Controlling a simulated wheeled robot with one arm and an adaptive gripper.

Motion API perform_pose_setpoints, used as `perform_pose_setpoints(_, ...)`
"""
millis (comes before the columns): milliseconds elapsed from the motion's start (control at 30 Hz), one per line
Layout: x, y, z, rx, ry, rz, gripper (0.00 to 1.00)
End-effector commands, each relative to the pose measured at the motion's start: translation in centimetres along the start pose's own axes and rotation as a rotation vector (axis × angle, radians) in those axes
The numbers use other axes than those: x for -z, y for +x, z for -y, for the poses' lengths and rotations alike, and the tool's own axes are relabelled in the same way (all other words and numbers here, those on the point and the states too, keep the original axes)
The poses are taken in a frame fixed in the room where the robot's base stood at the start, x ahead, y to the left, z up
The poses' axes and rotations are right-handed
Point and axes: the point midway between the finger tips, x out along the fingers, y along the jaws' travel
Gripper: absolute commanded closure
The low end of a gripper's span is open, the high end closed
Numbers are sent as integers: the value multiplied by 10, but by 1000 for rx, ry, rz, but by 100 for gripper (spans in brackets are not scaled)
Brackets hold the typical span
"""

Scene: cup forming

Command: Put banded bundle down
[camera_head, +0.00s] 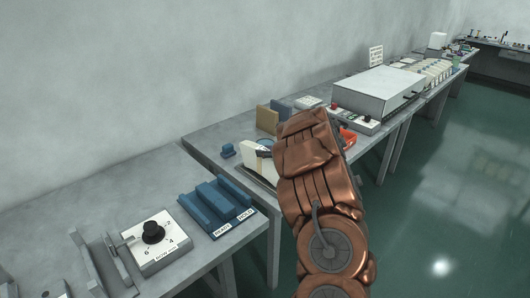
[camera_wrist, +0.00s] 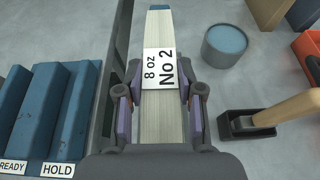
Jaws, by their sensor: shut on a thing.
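The banded bundle (camera_wrist: 158,112) is a long pale stack with a white band printed "8 oz No 2" across it. In the wrist view my gripper (camera_wrist: 160,103) is shut on it, with a finger on each long side. In the head view the bundle's cream side (camera_head: 255,161) shows left of my copper arm, over the near left end of the second table; the arm hides much of my gripper. I cannot tell whether the bundle touches the table. A blue grooved rack (camera_head: 217,203) labelled READY and HOLD is on the nearer table; it also shows left in the wrist view (camera_wrist: 40,110).
A dial box (camera_head: 152,243) stands left of the rack. Right of the bundle in the wrist view are a round blue-topped tub (camera_wrist: 227,45), a black holder (camera_wrist: 247,125) with a wooden-handled tool, and an orange bin (camera_wrist: 309,55). A large grey machine (camera_head: 377,95) stands farther along.

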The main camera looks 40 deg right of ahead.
Motion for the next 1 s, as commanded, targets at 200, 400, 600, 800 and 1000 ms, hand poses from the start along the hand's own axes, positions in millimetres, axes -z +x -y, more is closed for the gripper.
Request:
perform_pose_setpoints(200, 1, 0, 0, 0, -1, 1, 57)
perform_pose_setpoints(400, 1, 1, 0, 0, -1, 0, 38)
perform_pose_setpoints(600, 2, 1, 0, 0, 0, 0, 38)
perform_pose_setpoints(800, -2, -1, 0, 0, 0, 0, 38)
perform_pose_setpoints(1000, 0, -18, 1, 3, -5, 0, 38)
